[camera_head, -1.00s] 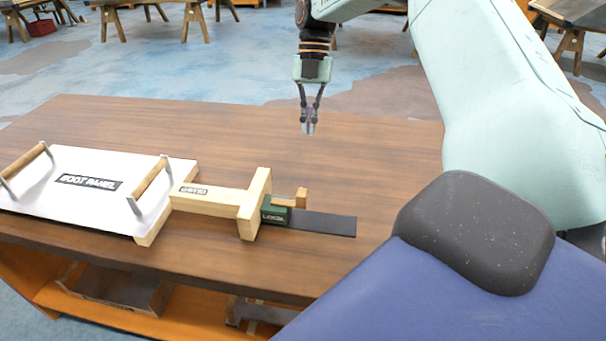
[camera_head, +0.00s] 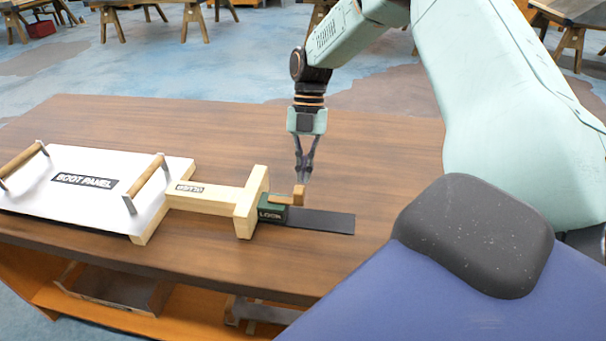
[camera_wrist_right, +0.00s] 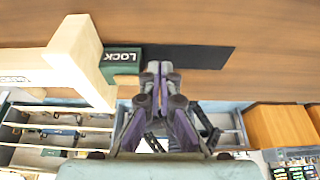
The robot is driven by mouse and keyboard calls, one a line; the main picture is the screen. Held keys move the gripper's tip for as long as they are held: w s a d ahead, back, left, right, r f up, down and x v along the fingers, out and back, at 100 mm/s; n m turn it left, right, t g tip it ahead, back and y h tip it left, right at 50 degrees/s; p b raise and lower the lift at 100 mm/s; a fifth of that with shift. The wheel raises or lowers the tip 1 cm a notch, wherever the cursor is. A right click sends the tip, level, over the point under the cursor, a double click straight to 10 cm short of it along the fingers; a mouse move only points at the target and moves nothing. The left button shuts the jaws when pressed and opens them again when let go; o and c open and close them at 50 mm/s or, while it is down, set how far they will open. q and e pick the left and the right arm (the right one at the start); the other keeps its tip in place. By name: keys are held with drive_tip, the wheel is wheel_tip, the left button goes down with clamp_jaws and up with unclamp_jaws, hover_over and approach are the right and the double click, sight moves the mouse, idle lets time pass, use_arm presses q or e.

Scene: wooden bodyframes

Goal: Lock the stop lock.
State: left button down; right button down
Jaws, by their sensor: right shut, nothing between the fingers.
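The stop lock is a small green block (camera_head: 271,208) marked "LOCK" with a wooden lever (camera_head: 284,199) on top, ending in an upright knob (camera_head: 298,191). It sits against the right side of a pale wooden T-shaped piece (camera_head: 250,202). In the right wrist view the green block (camera_wrist_right: 120,60) is left of the fingertips. My right gripper (camera_head: 304,180) is shut and empty, pointing down at the knob's far side; whether it touches the knob I cannot tell. My left gripper is not in view.
A dark strip (camera_head: 325,221) lies on the wooden table (camera_head: 220,130) right of the block. A white boot panel (camera_head: 95,200) with two wooden handles lies at the left, joined to the T-piece stem. The table behind the lock is clear. A lower shelf (camera_head: 180,322) holds trays.

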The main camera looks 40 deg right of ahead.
drive_tip(key=shift+s+a+r, duration=0.2)
drive_tip(key=shift+s+a, duration=0.5)
drive_tip(key=shift+a, duration=0.15)
drive_tip(key=shift+d+f, duration=0.1)
drive_tip(key=shift+f, duration=0.05)
drive_tip(key=shift+w, duration=0.1)
drive_tip(key=shift+s+m, duration=0.25)
drive_tip(key=shift+m, duration=0.15)
